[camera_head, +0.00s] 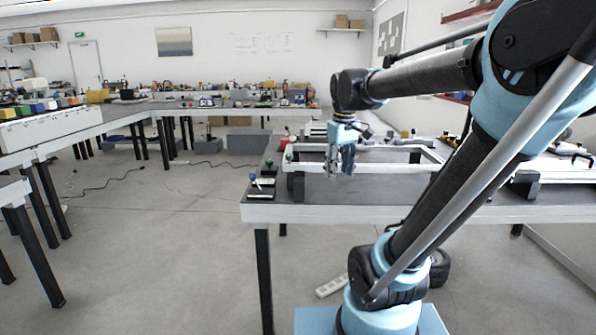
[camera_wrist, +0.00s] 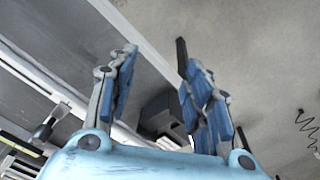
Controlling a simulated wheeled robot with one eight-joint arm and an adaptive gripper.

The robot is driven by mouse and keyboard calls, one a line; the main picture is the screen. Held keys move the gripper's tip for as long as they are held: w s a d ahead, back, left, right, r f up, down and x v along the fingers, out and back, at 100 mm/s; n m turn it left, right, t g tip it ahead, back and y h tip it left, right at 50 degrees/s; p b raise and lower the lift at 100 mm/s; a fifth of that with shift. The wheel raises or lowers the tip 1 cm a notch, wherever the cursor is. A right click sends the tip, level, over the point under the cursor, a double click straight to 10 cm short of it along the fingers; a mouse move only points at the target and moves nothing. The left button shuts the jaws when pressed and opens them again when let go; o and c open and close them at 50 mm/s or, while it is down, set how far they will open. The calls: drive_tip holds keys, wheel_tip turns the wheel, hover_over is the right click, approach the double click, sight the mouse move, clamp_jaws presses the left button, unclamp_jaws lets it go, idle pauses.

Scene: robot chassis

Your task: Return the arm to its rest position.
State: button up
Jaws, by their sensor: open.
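My gripper (camera_head: 341,163) hangs from my arm above the front part of the workbench (camera_head: 400,214) in the head view. Its fingers point down and it holds nothing. In the wrist view my gripper (camera_wrist: 160,85) shows two blue-padded fingers spread apart, with a clear gap between them. Beyond the fingers are the bench edge and the grey floor (camera_wrist: 250,40). My arm reaches from the lower right up and over to the gripper.
A white frame (camera_head: 375,168) lies on the workbench close to my gripper. A small device with a blue knob (camera_head: 253,178) stands at the bench's left corner. A power strip (camera_head: 332,286) lies on the floor. The floor to the left (camera_head: 170,240) is mostly open.

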drive_tip(key=s+d+f+m, duration=0.3)
drive_tip(key=s+f, duration=0.4)
drive_tip(key=f, duration=0.1)
drive_tip(key=s+d+f+m+t, duration=0.1)
drive_tip(key=s+d+f+m, duration=0.2)
drive_tip(key=s+f, duration=0.4)
wheel_tip(320, 180, down, 3)
drive_tip(key=shift+s+d+r, duration=0.15)
drive_tip(key=shift+s+r, duration=0.05)
drive_tip(key=shift+s, duration=0.1)
drive_tip(key=shift+w+f, duration=0.2)
drive_tip(key=shift+w, duration=0.25)
